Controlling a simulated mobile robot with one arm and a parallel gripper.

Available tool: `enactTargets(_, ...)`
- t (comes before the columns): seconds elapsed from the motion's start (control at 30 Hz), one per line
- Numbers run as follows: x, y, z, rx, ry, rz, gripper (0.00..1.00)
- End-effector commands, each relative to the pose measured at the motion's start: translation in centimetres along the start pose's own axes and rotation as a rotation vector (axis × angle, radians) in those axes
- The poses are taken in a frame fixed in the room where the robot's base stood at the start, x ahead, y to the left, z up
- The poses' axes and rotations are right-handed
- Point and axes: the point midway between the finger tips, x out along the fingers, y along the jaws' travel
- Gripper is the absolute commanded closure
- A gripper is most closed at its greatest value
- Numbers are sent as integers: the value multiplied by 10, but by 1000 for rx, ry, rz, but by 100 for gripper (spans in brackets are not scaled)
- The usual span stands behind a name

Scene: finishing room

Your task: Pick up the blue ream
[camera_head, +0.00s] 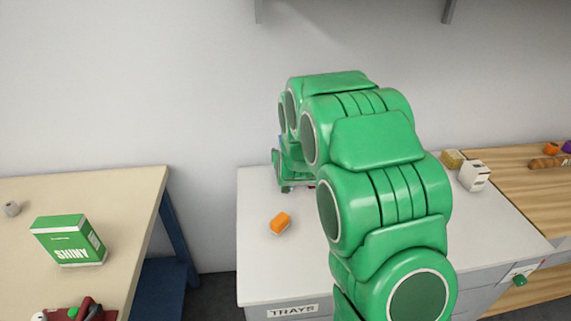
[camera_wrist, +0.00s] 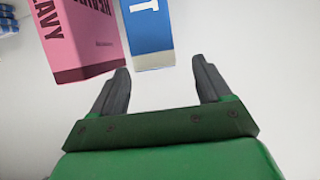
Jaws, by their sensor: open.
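The blue ream shows in the wrist view as a blue and white upright pack (camera_wrist: 147,27) with part of a white letter on its face. Its top is cut off by the upper edge of the picture. My gripper (camera_wrist: 161,66) is open and empty, its two dark fingers pointing toward the pack's lower end. The pack is beyond the fingertips, in line with the left part of the gap, not between the fingers. In the head view my green arm hides the ream and most of the gripper.
A pink pack (camera_wrist: 82,38) marked HEAVY stands close left of the ream. On the white counter (camera_head: 262,268) lie an orange block (camera_head: 281,223) and, at right, a white box (camera_head: 474,175). A green SHINY box (camera_head: 70,240) stands on the left table (camera_head: 125,195).

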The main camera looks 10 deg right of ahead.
Motion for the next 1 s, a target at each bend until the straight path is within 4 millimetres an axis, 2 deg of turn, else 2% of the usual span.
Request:
enactTargets(0.1,9,0,0,0,0,0,22)
enactTargets(0.47,25,2,2,0,-2,0,22)
enactTargets(0.8,58,4,4,1,-3,0,22)
enactTargets(1.0,65,4,4,0,-3,0,22)
